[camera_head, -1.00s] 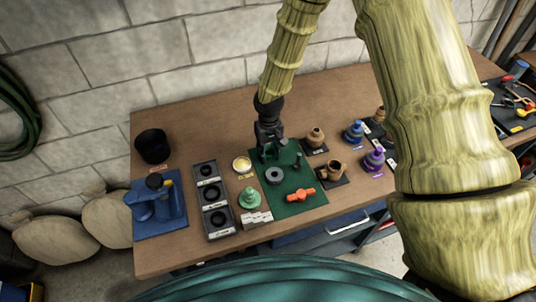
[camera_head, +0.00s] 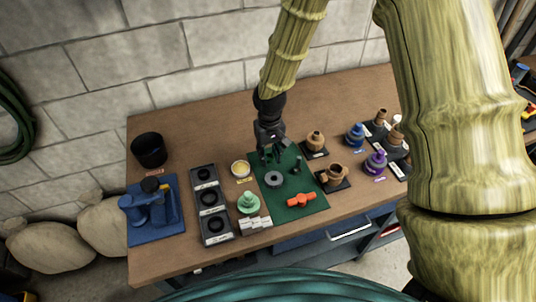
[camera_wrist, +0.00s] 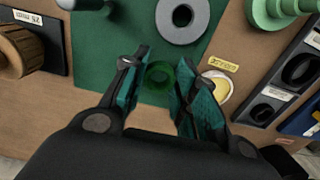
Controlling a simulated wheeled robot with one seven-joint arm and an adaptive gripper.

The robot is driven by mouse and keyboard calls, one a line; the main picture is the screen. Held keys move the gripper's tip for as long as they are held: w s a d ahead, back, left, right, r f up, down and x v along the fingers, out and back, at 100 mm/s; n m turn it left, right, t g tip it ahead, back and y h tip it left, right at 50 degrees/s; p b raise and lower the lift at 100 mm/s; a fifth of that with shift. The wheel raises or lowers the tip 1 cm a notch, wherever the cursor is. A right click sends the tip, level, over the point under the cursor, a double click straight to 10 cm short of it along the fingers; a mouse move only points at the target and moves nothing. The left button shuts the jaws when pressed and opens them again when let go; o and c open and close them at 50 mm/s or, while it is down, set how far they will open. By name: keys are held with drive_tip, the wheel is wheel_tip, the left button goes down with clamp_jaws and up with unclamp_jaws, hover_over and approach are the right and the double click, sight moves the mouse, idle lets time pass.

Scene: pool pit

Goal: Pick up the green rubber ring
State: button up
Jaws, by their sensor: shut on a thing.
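The green rubber ring (camera_wrist: 160,87) shows in the wrist view between the fingers of my gripper (camera_wrist: 162,66), over the green mat (camera_wrist: 98,60). My gripper is shut on the ring. In the head view my gripper (camera_head: 271,156) points down over the back left part of the mat (camera_head: 272,203). I cannot make out the ring there. I cannot tell whether the ring touches the mat.
A grey ring (camera_head: 267,179) and an orange handle (camera_head: 301,200) lie on the mat. Brown pots (camera_head: 315,140) stand right. The table's back is clear.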

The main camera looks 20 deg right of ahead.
drive_tip(key=s+b, duration=0.1)
drive_tip(key=s, duration=0.3)
drive_tip(key=s+a+r+b, duration=0.1)
drive_tip(key=s, duration=0.3)
drive_tip(key=s+a+b, duration=0.1)
drive_tip(key=s, duration=0.4)
drive_tip(key=shift+a+r+b, duration=0.15)
drive_tip(key=shift+b, duration=0.25)
drive_tip(key=shift+o, duration=0.3)
